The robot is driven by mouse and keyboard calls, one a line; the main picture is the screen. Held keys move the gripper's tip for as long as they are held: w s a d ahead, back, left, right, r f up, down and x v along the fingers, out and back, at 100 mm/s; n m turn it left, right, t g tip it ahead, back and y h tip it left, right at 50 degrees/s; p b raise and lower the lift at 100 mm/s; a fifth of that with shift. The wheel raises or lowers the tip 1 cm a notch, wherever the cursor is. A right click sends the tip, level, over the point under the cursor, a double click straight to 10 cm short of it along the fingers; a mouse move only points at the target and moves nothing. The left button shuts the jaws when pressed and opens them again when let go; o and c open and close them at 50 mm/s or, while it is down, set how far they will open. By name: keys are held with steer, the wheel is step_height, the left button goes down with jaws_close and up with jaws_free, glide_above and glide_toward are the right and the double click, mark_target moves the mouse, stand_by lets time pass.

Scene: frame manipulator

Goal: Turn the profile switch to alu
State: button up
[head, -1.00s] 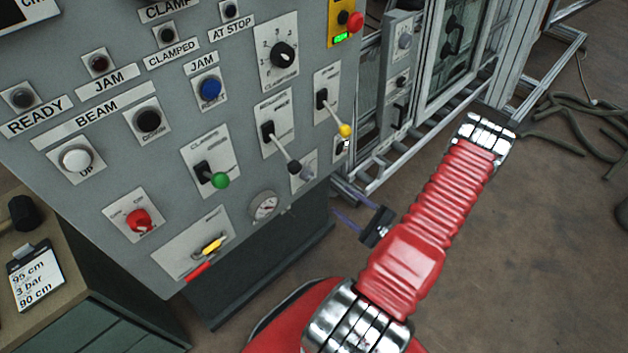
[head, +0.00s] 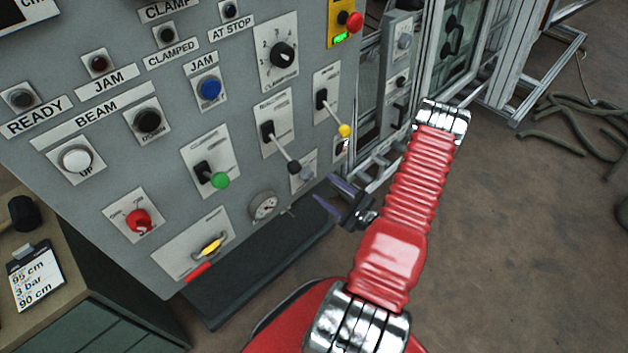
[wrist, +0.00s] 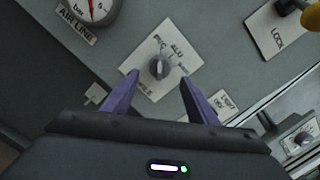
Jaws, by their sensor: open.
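In the head view the switch (head: 304,174) is small, low on the panel's right side. My gripper (head: 334,194) is open and empty, in front of the panel and to the lower right of the switch. In the wrist view its two purple fingers (wrist: 152,97) stand apart on either side below the knob, not touching it.
The air line gauge (wrist: 97,8) is at the upper left of the wrist view. A lever with a black ball (head: 293,167) hangs close to the switch, and a yellow-ended lever (head: 345,131) is above right. The aluminium frame (head: 400,150) stands right of the panel.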

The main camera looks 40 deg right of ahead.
mark_target(312, 179)
steer(key=shift+w+a, duration=0.15)
steer(key=shift+w, duration=1.35)
steer(key=shift+w+a, duration=0.1)
steer(key=shift+w, duration=1.4)
steer(key=shift+c, duration=0.4)
steer(key=c, duration=1)
steer(key=shift+m, duration=4.5)
